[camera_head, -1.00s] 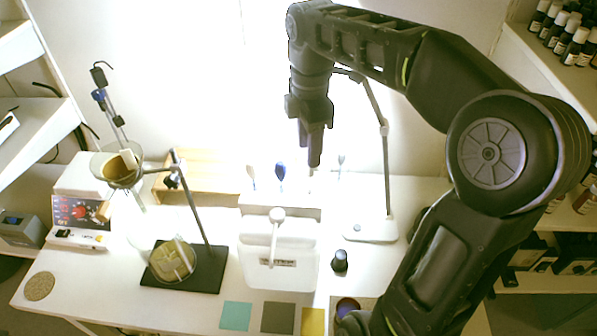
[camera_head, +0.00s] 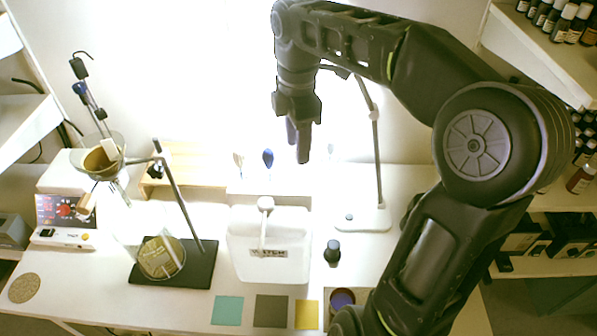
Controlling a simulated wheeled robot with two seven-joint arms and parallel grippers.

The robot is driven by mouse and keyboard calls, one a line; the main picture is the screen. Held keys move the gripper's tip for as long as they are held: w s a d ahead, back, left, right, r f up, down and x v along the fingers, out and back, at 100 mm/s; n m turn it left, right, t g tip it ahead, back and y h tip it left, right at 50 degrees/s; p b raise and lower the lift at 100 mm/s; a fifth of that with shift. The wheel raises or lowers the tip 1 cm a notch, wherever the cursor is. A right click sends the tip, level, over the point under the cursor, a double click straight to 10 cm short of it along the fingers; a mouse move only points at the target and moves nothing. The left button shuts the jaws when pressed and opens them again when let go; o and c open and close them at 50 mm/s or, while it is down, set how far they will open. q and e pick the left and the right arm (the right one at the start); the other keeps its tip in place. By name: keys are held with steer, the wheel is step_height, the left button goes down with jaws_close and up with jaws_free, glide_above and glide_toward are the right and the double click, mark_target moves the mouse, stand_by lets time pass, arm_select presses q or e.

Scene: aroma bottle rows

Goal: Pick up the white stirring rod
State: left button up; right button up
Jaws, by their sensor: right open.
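A white rack (camera_head: 262,187) stands at the back of the table with thin stirrers upright in it. One has a pale beige head (camera_head: 238,160), one a blue head (camera_head: 268,157), and a faint pale one (camera_head: 331,150) stands to the right. I cannot tell for sure which is the white stirring rod; one may be hidden behind the gripper or lost in the glare. My right gripper (camera_head: 299,152) points down above the rack's right part. It is open and holds nothing visible. My left gripper is not in view.
A labelled white container (camera_head: 285,262) with a round-headed white piece stands in front of the rack. A lamp (camera_head: 375,130) stands right of it, a small dark bottle (camera_head: 332,251) nearby. A clamp stand (camera_head: 185,200) with glassware is at left. Bottle shelves flank the right side.

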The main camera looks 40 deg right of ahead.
mark_target(298, 174)
steer(key=shift+f+b, duration=0.5)
steer(key=shift+f, duration=0.35)
steer(key=shift+f+p, duration=0.45)
steer(key=shift+f, duration=1.15)
steer(key=shift+c, duration=0.2)
jaws_close()
